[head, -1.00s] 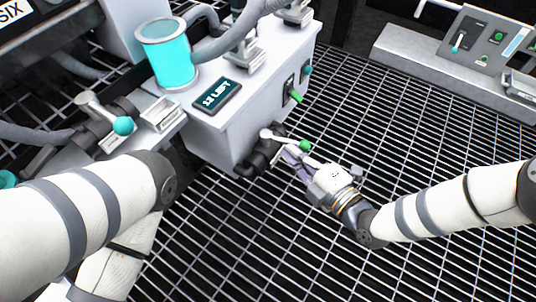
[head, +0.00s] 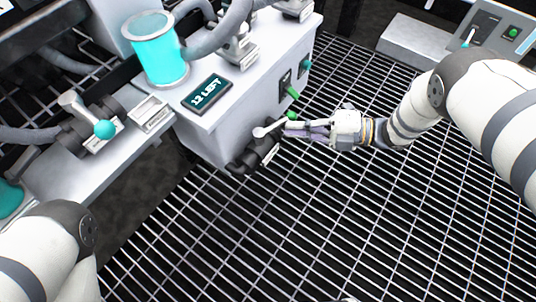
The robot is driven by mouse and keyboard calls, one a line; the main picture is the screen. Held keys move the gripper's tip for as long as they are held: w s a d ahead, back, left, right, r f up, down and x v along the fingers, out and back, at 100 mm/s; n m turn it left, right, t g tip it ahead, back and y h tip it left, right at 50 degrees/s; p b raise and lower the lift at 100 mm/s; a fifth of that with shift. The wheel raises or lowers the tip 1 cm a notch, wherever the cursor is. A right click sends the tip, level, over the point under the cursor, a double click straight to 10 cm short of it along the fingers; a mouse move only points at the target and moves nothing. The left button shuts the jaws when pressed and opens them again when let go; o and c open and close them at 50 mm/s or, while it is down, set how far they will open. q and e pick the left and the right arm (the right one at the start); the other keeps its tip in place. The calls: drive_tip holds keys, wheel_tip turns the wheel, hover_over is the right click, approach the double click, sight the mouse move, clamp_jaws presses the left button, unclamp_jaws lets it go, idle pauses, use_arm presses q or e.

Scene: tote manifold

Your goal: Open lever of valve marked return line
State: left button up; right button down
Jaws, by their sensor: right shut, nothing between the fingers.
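A dark pipe valve (head: 250,158) sits low on the front of the grey cabinet. Its white lever (head: 267,130) ends in a green ball (head: 291,115) and points right and slightly up in the picture. My right gripper (head: 288,130) is shut and empty, with its fingertips against or just beside the lever near the ball; I cannot tell whether they touch. A small plate beside the valve is too small to read. Another valve lever with a teal ball (head: 104,129) stands at the left. I cannot read a return line mark on either. My left gripper is out of view.
A grey console (head: 415,42) stands at the back right. Open grating floor (head: 300,230) lies in front.

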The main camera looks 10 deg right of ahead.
sight(292, 119)
drive_tip(key=shift+w, duration=0.5)
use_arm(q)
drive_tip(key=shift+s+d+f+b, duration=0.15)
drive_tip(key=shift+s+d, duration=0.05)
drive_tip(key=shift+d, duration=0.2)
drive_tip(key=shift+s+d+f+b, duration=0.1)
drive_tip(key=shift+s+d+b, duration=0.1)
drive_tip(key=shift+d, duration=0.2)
use_arm(e)
drive_tip(key=shift+w+a, duration=0.15)
drive_tip(key=shift+w, duration=0.85)
